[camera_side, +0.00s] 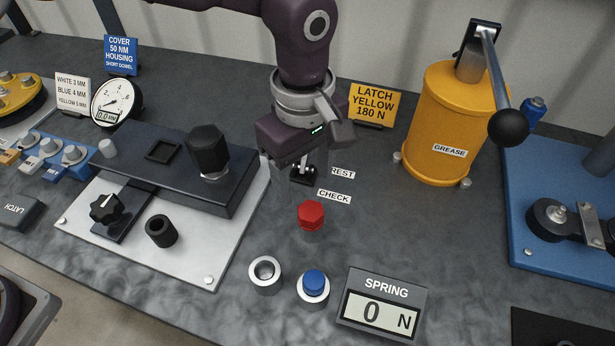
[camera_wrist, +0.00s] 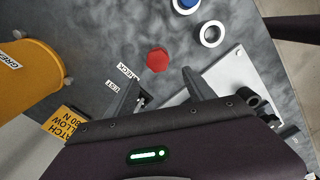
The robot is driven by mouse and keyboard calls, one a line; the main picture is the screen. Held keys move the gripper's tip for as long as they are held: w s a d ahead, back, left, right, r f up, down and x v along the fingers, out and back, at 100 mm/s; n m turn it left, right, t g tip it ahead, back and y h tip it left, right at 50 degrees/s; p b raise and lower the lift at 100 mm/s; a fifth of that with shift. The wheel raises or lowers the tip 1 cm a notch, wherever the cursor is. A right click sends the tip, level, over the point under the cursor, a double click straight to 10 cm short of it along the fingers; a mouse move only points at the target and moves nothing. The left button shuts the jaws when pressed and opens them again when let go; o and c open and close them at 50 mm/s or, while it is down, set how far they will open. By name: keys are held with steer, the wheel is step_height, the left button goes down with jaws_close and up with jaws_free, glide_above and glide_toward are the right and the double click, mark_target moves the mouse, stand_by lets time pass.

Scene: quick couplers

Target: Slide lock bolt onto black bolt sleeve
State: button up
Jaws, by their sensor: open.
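A black star-shaped knob (camera_side: 104,208) sits on a dark bar on the white base plate (camera_side: 190,262), and I take it for the lock bolt's handle, though no label confirms this. A short upright black sleeve (camera_side: 161,231) with an open top stands to its right on the plate. My gripper (camera_side: 303,180) is open, to the right of the plate and above the table by the REST label. A small black piece (camera_side: 304,173) shows between the fingers; I cannot tell what it is. The open fingers also show in the wrist view (camera_wrist: 160,90).
A dark block (camera_side: 130,152) with a black hex-topped fitting (camera_side: 209,150) covers the plate's rear. A red hex cap (camera_side: 311,216) stands just in front of my gripper. An empty ring (camera_side: 265,273), blue cap (camera_side: 315,283) and SPRING display (camera_side: 383,303) lie nearer. A yellow grease canister (camera_side: 445,125) stands right.

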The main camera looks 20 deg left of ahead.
mark_target(308, 207)
steer(key=f, duration=0.7)
steer(key=shift+d+f, duration=0.25)
steer(key=shift+f, duration=0.15)
steer(key=c, duration=1.3)
steer(key=o, duration=0.6)
jaws_close()
steer(key=shift+r, duration=0.15)
